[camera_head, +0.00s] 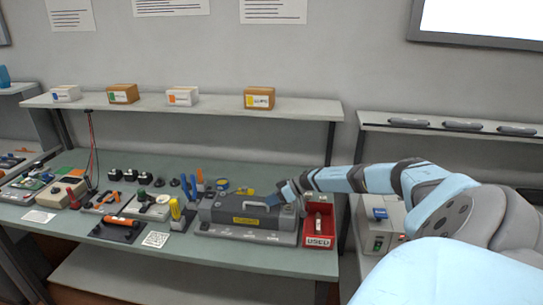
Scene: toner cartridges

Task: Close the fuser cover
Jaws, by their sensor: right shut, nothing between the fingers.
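The dark grey fuser unit (240,212) sits on the right part of the green-topped bench, with a yellow label on its front and a lighter grey base. Its cover looks low on the body, but I cannot tell whether it is fully down. My right gripper (273,199) reaches in from the right and is at the top right of the unit. It is shut with nothing held; whether it touches the cover is too small to tell. My left gripper is out of view.
A red bin (320,238) marked USED stands just right of the unit, below my right forearm. Tools and small parts crowd the bench (150,252) to the left. A shelf (210,104) with several boxes runs above. A grey machine (383,228) stands farther right.

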